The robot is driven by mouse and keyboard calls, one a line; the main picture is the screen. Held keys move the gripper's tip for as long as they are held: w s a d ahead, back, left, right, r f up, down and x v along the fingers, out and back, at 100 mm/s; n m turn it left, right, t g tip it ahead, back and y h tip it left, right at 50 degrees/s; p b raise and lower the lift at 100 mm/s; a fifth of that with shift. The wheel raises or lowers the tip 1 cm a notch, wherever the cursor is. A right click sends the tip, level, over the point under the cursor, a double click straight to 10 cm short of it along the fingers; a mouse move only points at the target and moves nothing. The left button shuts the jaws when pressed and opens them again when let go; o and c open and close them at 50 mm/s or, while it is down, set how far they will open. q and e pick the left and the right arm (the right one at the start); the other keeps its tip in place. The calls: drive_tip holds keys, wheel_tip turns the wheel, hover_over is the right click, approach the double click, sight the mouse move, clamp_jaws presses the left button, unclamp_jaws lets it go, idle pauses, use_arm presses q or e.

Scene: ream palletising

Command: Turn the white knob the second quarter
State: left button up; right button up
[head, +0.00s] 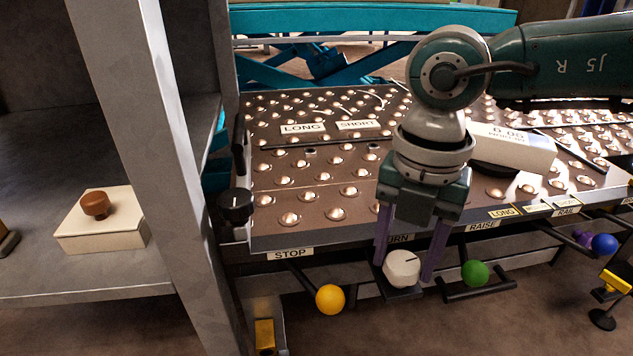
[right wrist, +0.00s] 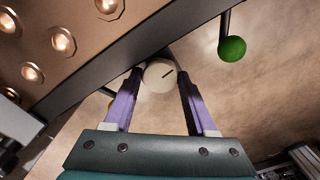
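The white knob (head: 402,268) sits on a dark bracket at the front edge of the roller table, below a partly hidden label ending in "URN". A short dark line marks its face. In the right wrist view the knob (right wrist: 157,77) shows between the fingertips, its line slanting up to the right. My right gripper (head: 404,266) reaches down from above with its purple fingers on either side of the knob. Narrow gaps seem to show between fingers and knob, so it looks open around it. My left gripper is not in view.
A yellow ball lever (head: 330,299) stands left of the knob, a green ball lever (head: 475,273) close on its right, and a blue ball (head: 604,244) further right. A white ream (head: 512,147) lies on the roller table (head: 320,220). A grey post (head: 140,120) rises at left.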

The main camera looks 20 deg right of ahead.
drive_tip(key=c, duration=0.6)
drive_tip(key=shift+o, duration=0.2)
drive_tip(key=n+p, duration=0.2)
drive_tip(key=n, duration=0.1)
drive_tip(key=shift+r, duration=0.1)
drive_tip(key=shift+n+p, duration=0.75)
drive_tip(key=shift+n, duration=1.45)
drive_tip(key=o, duration=1.1)
